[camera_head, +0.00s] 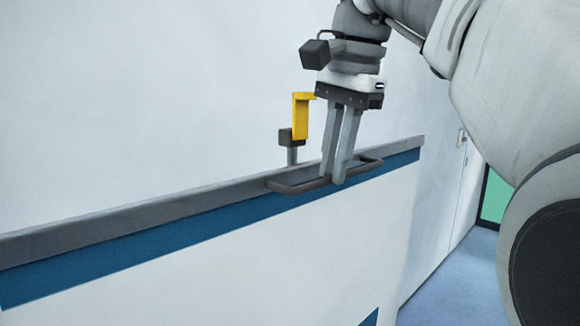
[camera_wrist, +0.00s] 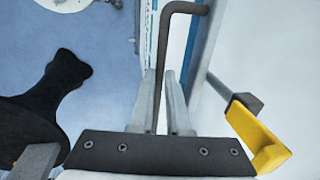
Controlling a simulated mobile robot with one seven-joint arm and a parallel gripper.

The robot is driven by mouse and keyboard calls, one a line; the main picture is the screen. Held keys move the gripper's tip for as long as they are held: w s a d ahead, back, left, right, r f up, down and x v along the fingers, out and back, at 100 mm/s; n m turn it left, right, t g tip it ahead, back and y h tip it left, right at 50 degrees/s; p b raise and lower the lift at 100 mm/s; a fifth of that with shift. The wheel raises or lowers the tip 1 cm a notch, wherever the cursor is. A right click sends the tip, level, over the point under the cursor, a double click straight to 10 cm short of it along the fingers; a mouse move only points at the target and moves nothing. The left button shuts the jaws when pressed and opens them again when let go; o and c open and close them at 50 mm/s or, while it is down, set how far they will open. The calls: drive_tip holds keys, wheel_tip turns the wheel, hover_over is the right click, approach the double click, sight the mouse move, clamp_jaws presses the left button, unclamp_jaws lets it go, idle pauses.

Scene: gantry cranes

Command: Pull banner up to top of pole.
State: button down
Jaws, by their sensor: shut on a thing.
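The banner (camera_head: 250,270) is a wide white sheet with a blue band under a grey top bar (camera_head: 130,218). A dark grey handle (camera_head: 295,189) sticks out from the bar's front near its right end. My gripper (camera_head: 339,181) points down with its fingers shut on the handle's long rod. The handle (camera_wrist: 164,50) also runs between the fingertips (camera_wrist: 161,76) in the wrist view. A yellow hook-shaped piece (camera_head: 301,116) on a dark block tops a short visible length of grey pole (camera_head: 291,156) behind the bar, left of my gripper. It also shows at the right of the wrist view (camera_wrist: 255,135). The lower pole is hidden.
A plain white wall (camera_head: 130,80) stands behind the banner. Blue floor (camera_head: 450,280) lies at the lower right, with a green panel (camera_head: 495,200) beyond. My arm covers the right side. The yellow piece stands close beside my gripper.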

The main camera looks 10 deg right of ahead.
drive_tip(key=c, duration=0.9)
unclamp_jaws()
